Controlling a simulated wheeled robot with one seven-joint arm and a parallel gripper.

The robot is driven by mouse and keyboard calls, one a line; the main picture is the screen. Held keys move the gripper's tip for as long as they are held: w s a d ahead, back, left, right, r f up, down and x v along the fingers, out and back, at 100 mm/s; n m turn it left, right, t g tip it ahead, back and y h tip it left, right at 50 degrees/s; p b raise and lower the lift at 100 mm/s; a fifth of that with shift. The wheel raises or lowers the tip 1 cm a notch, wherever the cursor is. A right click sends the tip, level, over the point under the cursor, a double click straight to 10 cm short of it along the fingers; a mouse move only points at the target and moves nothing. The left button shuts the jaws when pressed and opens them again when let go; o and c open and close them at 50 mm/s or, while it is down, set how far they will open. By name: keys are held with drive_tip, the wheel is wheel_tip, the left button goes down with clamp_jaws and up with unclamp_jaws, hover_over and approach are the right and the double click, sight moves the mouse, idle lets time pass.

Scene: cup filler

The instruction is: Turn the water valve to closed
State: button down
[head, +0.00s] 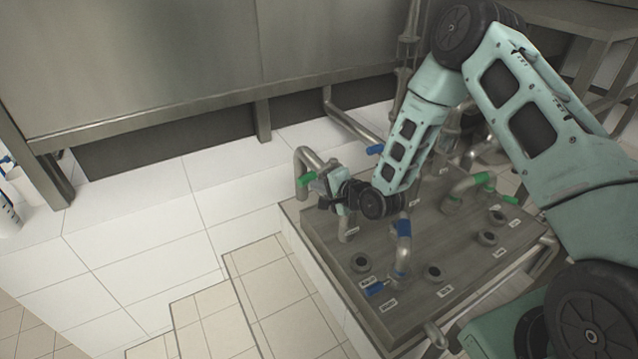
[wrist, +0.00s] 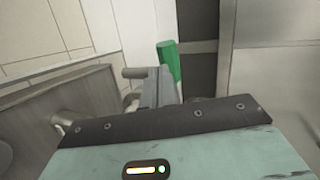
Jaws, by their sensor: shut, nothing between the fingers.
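A pipe with a green valve handle (head: 307,178) rises at the back left corner of the panel. My gripper (head: 327,203) is right beside this handle, low over the panel's left edge. In the wrist view my gripper (wrist: 160,85) shows as dark fingers, shut and empty. The upright green handle (wrist: 169,62) stands just right of and beyond the fingertips; I cannot tell whether they touch. Other blue handles (head: 404,227) and green handles (head: 481,178) sit on other pipes. The labels are too small to read, so I cannot tell which is the water valve.
The grey panel (head: 335,246) has several round ports, such as one at its front (head: 432,272), and several bent pipes. A large steel counter (head: 150,60) stands behind. White tiled ledges (head: 130,235) lie to the left and are mostly clear.

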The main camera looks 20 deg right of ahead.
sight(308, 181)
drive_tip(key=w+a+b, duration=0.2)
drive_tip(key=b, duration=0.1)
drive_tip(key=shift+w+a+r, duration=0.1)
drive_tip(key=shift+w, duration=0.05)
idle(0.3)
idle(0.3)
